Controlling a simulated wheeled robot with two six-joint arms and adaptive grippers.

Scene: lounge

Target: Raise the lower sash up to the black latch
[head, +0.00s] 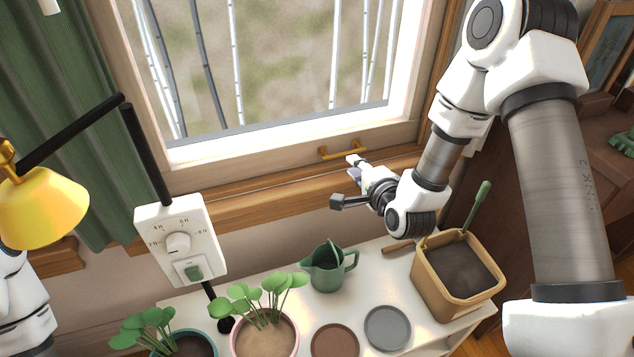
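The lower sash (262,157) is a pale wooden frame around a glass pane, with its bottom rail just above the brown wooden sill (245,198). A small brass handle (343,151) is fixed to the bottom rail, right of its middle. My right gripper (346,182) is just below and in front of the handle, its two fingers spread apart with nothing visible between them. One fingertip is close to the handle's right part; I cannot tell if they touch. The black latch is not in view. Part of my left arm shows at the lower left edge, without its gripper.
A yellow lamp (42,207) on a black arm and a white dial box (181,240) stand at left. Below the window, a white table (398,263) holds a green watering can (328,267), potted plants (265,325) and a tan planter (457,277). A green curtain (52,95) hangs at left.

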